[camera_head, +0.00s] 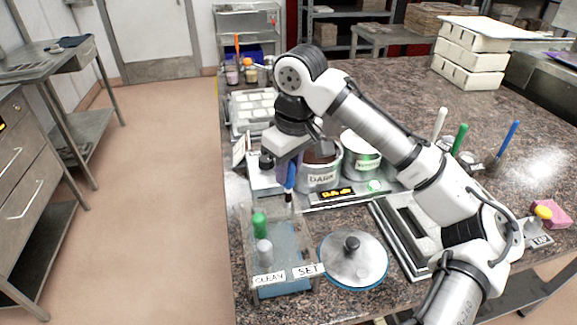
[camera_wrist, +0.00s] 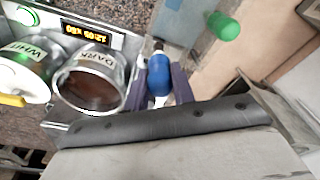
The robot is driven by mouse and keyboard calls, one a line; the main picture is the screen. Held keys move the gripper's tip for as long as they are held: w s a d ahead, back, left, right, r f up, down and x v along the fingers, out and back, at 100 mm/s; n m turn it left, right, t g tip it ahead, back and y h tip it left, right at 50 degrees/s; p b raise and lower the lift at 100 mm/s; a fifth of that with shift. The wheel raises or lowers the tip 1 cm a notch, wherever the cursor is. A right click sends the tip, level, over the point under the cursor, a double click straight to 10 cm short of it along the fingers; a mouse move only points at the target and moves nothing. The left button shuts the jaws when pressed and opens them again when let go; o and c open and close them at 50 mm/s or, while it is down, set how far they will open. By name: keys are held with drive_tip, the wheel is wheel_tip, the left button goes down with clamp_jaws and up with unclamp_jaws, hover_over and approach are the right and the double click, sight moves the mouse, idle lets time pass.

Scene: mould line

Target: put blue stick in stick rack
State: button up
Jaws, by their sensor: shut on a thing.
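My gripper (camera_head: 290,168) is shut on a blue stick (camera_head: 291,178), holding it upright, tip down, over the far side of a clear box labelled CLEAN and SET (camera_head: 243,232). In the wrist view the blue handle (camera_wrist: 159,76) sits between the two purple fingers of my gripper (camera_wrist: 160,88). A green-handled stick (camera_head: 259,225) and a grey-handled one (camera_head: 264,251) stand in the box. White (camera_head: 440,123), green (camera_head: 459,139) and blue (camera_head: 507,143) sticks stand at the right, their lower ends partly hidden by my arm. No rack label is visible.
A DARK pot (camera_head: 320,178) and a WHITE pot (camera_head: 362,163) stand just behind the box. A round lidded pan (camera_head: 353,262) sits right of it. A lit display (camera_head: 338,194) lies between. Stacked white moulds (camera_head: 470,60) stand at the back right.

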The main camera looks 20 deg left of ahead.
sight(288, 201)
drive_tip(key=shift+f+b, duration=1.6)
drive_tip(key=shift+f, duration=1.4)
drive_tip(key=o, duration=1.5)
drive_tip(key=shift+c, duration=0.2)
drive_tip(key=shift+r, duration=0.1)
wheel_tip(288, 201, up, 7)
drive_tip(key=p, duration=0.7)
